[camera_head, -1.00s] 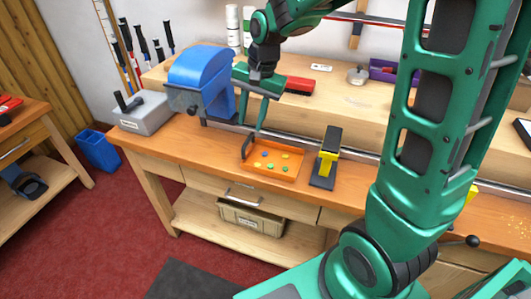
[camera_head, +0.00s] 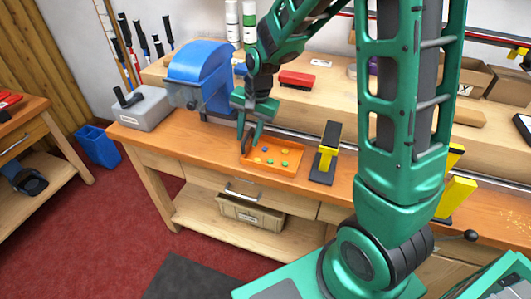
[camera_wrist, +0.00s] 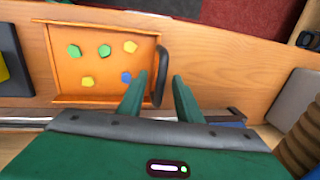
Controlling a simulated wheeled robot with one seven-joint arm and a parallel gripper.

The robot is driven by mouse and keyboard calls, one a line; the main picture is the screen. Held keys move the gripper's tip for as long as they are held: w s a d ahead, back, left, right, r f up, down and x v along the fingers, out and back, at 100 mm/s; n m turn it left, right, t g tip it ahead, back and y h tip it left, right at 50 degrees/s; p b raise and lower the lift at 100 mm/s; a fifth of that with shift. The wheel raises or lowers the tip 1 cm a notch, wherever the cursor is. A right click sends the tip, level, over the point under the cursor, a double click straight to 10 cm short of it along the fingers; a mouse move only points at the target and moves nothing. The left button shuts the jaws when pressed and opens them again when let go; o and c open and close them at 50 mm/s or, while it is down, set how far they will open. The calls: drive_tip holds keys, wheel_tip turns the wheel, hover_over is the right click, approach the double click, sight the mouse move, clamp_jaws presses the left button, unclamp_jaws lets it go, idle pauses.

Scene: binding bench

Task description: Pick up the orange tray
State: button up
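The orange tray (camera_head: 283,171) lies flat on the wooden bench with several small yellow, green and blue pieces in it. In the wrist view the tray (camera_wrist: 63,99) fills the left side. Its dark handle (camera_wrist: 162,77) stands up at the tray's near end, on its right in the wrist view. My gripper (camera_head: 249,142) is down at the tray's left end in the head view. In the wrist view my gripper (camera_wrist: 160,79) has its two fingers apart, with the handle between them. I see a gap to the fingers; contact cannot be told.
A black and yellow tool (camera_head: 326,152) stands just right of the tray. A blue machine (camera_head: 201,78) and a grey block (camera_head: 143,111) are to the left. A raised shelf with a red brush (camera_head: 297,80) runs behind. The bench's front edge is close.

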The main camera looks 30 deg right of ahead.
clamp_jaws()
drive_tip(key=shift+r, duration=0.15)
wheel_tip(320, 180, up, 10)
drive_tip(key=shift+f, duration=0.1)
idle(0.4)
wheel_tip(320, 180, down, 10)
drive_tip(key=shift+r, duration=0.1)
idle(0.6)
